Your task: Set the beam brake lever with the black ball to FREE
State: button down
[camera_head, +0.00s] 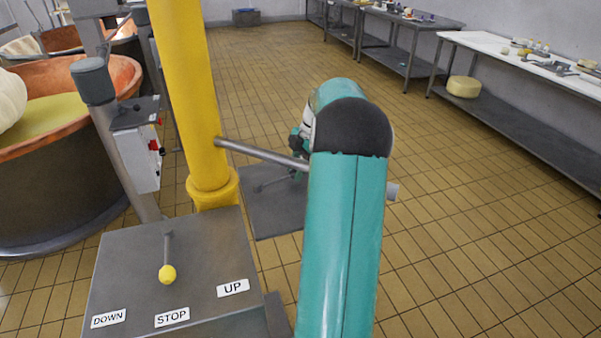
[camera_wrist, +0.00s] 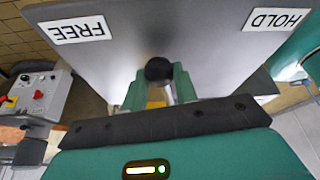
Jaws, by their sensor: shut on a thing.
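The black ball (camera_wrist: 158,68) of the beam brake lever sits between the fingertips of my gripper (camera_wrist: 158,84) in the wrist view. My gripper is shut on it; the lever's rod is mostly hidden. Behind it is a grey plate (camera_wrist: 185,30) with a FREE label (camera_wrist: 77,28) at left and a HOLD label (camera_wrist: 277,20) at right, both upside down in this view. The ball appears between the two labels, a little nearer FREE. In the head view the grey plate (camera_head: 275,215) shows beyond the yellow column, and my teal arm hides most of my gripper.
A yellow column (camera_head: 190,90) with a grey bar (camera_head: 260,152) stands beside my arm. In front is a DOWN/STOP/UP panel with a yellow-ball lever (camera_head: 167,273) near STOP. A copper vat (camera_head: 60,130) is at left, tables (camera_head: 540,65) at right. Tiled floor between is open.

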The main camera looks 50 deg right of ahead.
jog(key=w+n, duration=0.1)
jog(key=w+d+n+g, duration=0.1)
jog(key=w+n, duration=0.1)
jog(key=shift+w+y, duration=0.1)
jog(key=shift+y, duration=0.2)
jog(key=shift+w+a+n+g, duration=0.1)
jog(key=shift+w+n+g, duration=0.3)
jog(key=shift+w+n, duration=0.6)
jog(key=c, duration=1.1)
grip_release()
jog(key=shift+w, duration=0.1)
jog(key=shift+r, duration=0.25)
